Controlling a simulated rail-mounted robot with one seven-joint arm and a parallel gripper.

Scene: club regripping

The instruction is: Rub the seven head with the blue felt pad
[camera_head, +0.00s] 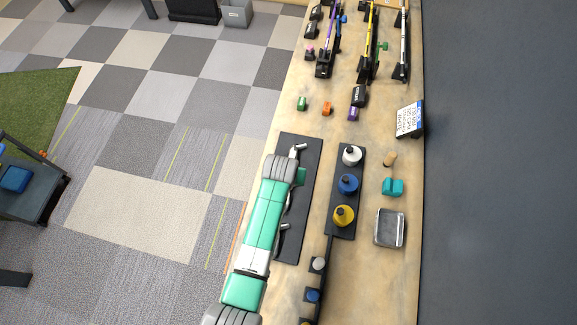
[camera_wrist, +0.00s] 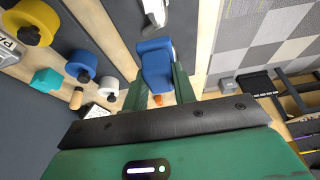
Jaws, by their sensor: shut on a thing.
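A blue felt pad (camera_wrist: 154,62) is held between the green fingers of my gripper (camera_wrist: 161,88) in the wrist view. A silver club head (camera_wrist: 154,12) lies just beyond the pad in that view; I cannot tell whether they touch. In the head view my gripper (camera_head: 299,177) is low over the long dark mat (camera_head: 312,172), and the pad cannot be made out there. One silver club head (camera_head: 298,149) shows at the mat's far end and another (camera_head: 284,227) nearer, right of my arm. No number is readable on either head, and my arm covers part of the mat.
A teal block (camera_head: 392,187) and a metal tin (camera_head: 389,228) stand farther right.

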